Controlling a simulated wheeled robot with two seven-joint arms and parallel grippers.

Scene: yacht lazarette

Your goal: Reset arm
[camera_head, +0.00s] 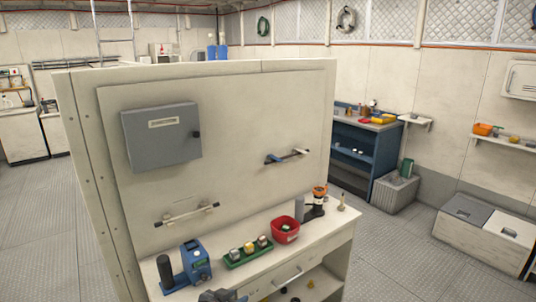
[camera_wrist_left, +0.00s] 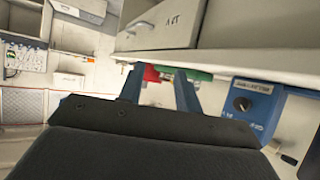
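The task names no object, only my arm. My left gripper (camera_head: 222,295) shows as a dark shape at the bottom edge of the head view, in front of the workbench. In the left wrist view its two blue-grey fingers (camera_wrist_left: 160,78) stand apart with nothing between them. Beyond them, past the bench edge, I see parts of the red bin and green tray. My right gripper is in neither view.
The bench (camera_head: 325,233) holds a blue device (camera_head: 195,262), a green tray (camera_head: 247,257) with small blocks, a red bin (camera_head: 285,230) and an orange-topped tool (camera_head: 319,194). A drawer handle (camera_head: 287,277) sticks out below. Open floor (camera_head: 400,265) lies to the right.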

